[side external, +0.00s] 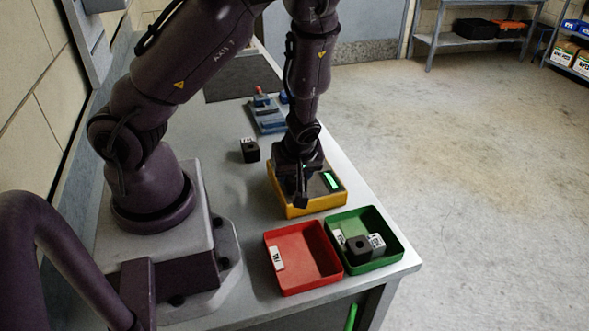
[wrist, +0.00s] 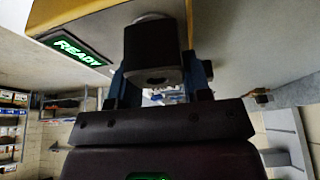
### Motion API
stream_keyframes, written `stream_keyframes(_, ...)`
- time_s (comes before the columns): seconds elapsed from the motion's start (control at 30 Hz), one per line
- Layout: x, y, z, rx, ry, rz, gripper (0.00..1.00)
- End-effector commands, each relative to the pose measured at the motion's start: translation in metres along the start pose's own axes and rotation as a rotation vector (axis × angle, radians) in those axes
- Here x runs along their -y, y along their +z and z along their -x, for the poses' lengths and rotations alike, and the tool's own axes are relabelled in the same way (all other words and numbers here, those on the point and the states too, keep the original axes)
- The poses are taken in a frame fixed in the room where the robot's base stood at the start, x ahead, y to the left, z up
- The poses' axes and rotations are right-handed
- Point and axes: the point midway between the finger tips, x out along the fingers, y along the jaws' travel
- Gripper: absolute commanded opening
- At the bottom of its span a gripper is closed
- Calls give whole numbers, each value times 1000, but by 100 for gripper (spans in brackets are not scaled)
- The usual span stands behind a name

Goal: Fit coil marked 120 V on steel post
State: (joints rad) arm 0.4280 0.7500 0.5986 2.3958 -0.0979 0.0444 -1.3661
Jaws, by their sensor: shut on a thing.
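My gripper (side external: 303,190) is low over the yellow box (side external: 291,212), near its green display. In the wrist view my gripper (wrist: 160,88) is shut on a black block-shaped coil (wrist: 153,48) with a round hole in its near face. No voltage mark on the held coil is readable. A pale rounded thing (wrist: 152,17) shows just beyond the coil; I cannot tell whether it is the steel post. The post is not clearly visible in the side view, where my gripper covers part of the box. I cannot tell whether the coil touches a post.
The green tray (side external: 393,229) holds dark coils with white labels. An empty red tray (side external: 318,285) with a white label stands beside it. Another labelled dark coil (side external: 250,154) stands on the bench. A blue device (side external: 268,118) is farther back. The display (wrist: 76,49) reads READY.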

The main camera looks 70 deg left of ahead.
Motion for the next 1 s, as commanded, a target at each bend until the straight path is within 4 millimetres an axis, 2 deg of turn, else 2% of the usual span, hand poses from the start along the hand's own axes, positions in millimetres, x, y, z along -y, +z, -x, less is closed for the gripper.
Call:
stream_keyframes(0.3,0,1,-2,0,1,-1,15)
stream_keyframes(0.33,0,1,-2,0,1,-1,51)
stream_keyframes(0.43,0,1,-2,0,1,-1,74)
stream_keyframes(0.63,0,1,-2,0,1,-1,74)
stream_keyframes(0.73,0,1,-2,0,0,-1,96)
stream_keyframes(1.0,0,1,-1,0,1,-1,96)
